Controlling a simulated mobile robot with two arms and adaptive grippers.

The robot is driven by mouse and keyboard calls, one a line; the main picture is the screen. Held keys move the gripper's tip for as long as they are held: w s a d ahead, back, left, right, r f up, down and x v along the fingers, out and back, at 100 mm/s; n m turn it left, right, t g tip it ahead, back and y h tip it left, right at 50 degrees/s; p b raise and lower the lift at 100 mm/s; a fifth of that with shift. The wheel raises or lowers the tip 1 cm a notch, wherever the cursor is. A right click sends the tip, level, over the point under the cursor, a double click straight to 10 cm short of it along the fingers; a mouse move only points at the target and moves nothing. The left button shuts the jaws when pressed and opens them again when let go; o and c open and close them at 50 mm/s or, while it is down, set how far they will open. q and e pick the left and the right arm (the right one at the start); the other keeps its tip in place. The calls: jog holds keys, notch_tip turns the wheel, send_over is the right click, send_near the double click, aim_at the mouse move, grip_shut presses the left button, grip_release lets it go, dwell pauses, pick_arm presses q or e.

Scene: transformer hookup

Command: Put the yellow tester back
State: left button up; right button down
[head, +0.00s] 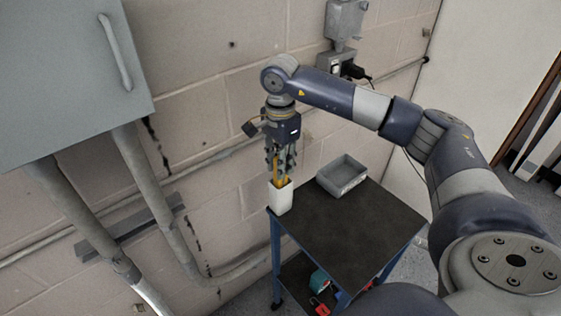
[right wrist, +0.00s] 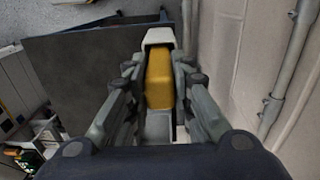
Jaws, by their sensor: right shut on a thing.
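The yellow tester (head: 280,177) stands between the fingers of my right gripper (head: 281,165), with its lower part inside a white upright holder (head: 281,198) at the left back corner of the dark cart top. In the right wrist view the tester (right wrist: 159,80) lies between the two fingers of my right gripper (right wrist: 158,95), which is shut on it. The white rim of the holder (right wrist: 159,36) shows beyond the tester. How deep the tester sits is hidden by the holder's walls. My left gripper is not in view.
The cart (head: 340,222) has a grey open bin (head: 343,175) right of the holder. Red and teal items (head: 319,290) are on its lower shelf. The block wall, conduits (head: 160,200) and a grey cabinet (head: 70,70) stand close on the left. The front of the cart top is clear.

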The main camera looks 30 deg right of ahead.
jog(key=shift+f, duration=0.35)
jog(key=c, duration=1.4)
grip_release()
notch_tip(320, 180, up, 11)
jog(key=b, duration=0.2)
jog(key=shift+r+b, duration=0.15)
jog(key=shift+b, duration=0.2)
jog(key=shift+r, duration=0.4)
jog(key=shift+f, duration=0.15)
